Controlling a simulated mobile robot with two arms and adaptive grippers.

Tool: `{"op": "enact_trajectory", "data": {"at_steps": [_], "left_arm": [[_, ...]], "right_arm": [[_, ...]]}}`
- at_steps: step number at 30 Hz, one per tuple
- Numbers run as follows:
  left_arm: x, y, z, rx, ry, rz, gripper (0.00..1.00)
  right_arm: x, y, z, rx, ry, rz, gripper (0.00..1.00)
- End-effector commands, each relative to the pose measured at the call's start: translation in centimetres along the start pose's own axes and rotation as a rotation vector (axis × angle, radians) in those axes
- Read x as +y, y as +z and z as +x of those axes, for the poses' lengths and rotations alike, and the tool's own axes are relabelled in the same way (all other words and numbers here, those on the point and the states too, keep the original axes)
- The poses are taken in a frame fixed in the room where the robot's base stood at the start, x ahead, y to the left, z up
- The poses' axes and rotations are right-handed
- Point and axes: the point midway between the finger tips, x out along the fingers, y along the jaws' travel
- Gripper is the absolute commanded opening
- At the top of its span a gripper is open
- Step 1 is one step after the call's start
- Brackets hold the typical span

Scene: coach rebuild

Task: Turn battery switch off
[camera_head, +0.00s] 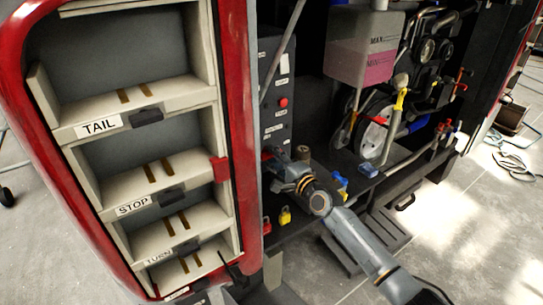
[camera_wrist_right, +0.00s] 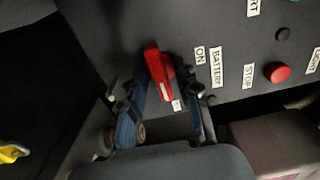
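The battery switch's red handle (camera_wrist_right: 156,62) sticks out from the dark panel in the right wrist view, running from upper left to lower right. The label "ON" (camera_wrist_right: 199,54) and the label "BATTERY" (camera_wrist_right: 216,68) are to its right; a small label (camera_wrist_right: 177,105) by its lower end is partly hidden. My right gripper (camera_wrist_right: 165,92) is open, with its blue-grey fingers on either side of the handle's lower part. I cannot tell whether they touch it. In the head view the right gripper (camera_head: 277,162) is at the panel's lower end and mostly hides the switch. My left gripper is not in view.
The control panel (camera_head: 277,85) carries a red stop button (camera_head: 283,102), also seen in the wrist view (camera_wrist_right: 277,72). A red-framed shelf unit (camera_head: 95,128) stands left. Yellow and red padlocks (camera_head: 285,216) are below the gripper. A pink-filled tank (camera_head: 362,55) and hoses are right.

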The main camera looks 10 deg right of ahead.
Motion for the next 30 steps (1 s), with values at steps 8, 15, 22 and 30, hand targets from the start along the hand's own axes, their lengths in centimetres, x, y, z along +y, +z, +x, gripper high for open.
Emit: {"op": "enact_trajectory", "data": {"at_steps": [8, 15, 22, 30], "left_arm": [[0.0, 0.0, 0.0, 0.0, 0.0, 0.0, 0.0], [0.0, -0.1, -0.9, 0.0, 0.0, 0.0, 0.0], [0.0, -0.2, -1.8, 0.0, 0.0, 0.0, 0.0], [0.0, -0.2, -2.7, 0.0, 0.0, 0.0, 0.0]], "right_arm": [[0.0, 0.0, 0.0, 0.0, 0.0, -0.003, 0.45], [-0.1, 0.0, -1.5, 0.0, 0.003, -0.004, 0.45], [-0.1, 0.0, -3.9, 0.0, 0.002, -0.005, 0.45], [0.0, 0.0, -6.6, 0.0, 0.002, -0.005, 0.45]]}}
